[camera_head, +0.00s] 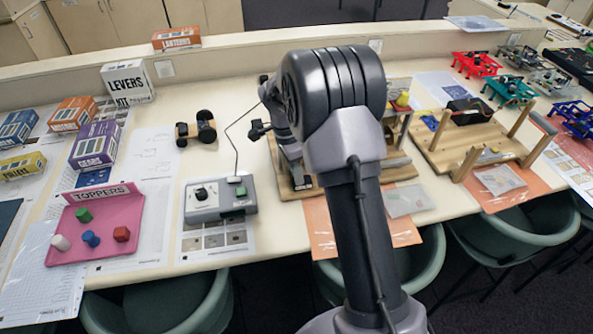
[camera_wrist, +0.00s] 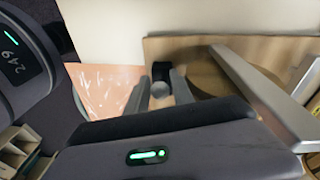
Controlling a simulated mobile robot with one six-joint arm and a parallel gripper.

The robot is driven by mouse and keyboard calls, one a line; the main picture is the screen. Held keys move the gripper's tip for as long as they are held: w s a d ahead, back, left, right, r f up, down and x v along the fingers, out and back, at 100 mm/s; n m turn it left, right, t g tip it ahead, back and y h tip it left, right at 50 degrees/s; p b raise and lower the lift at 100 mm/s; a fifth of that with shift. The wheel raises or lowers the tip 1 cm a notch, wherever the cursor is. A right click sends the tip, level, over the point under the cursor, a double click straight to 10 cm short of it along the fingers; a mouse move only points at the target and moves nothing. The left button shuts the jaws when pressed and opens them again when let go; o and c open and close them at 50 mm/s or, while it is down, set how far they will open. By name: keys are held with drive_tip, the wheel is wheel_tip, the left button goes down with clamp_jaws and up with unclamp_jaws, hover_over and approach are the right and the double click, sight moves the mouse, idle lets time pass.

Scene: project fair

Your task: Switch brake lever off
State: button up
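In the wrist view my gripper (camera_wrist: 161,78) points down at a wooden board (camera_wrist: 195,50), its two dark fingers apart. A small grey round knob (camera_wrist: 160,89) and a black block (camera_wrist: 161,70) show between the fingers. This may be the brake lever, but I cannot tell for sure. Contact with the fingers is not clear. A long pale metal bar (camera_wrist: 262,90) runs right of the fingers. In the head view my arm hides most of the wooden board (camera_head: 405,170) and what stands on it, and my fingertips cannot be made out.
A grey control box (camera_head: 220,198) with a black knob and green switch stands left of the board, with a thin cable rising from it. A pink toppers tray (camera_head: 75,250) and boxes lie further left. Another wooden frame (camera_head: 470,145) stands right. Green chairs (camera_head: 170,300) line the front edge.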

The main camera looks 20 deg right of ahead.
wheel_tip(320, 180, up, 17)
drive_tip(key=w+a+p, duration=0.1)
drive_tip(key=a+p, duration=0.1)
drive_tip(key=p, duration=0.3)
drive_tip(key=shift+w+r, duration=0.15)
drive_tip(key=shift+w, duration=0.15)
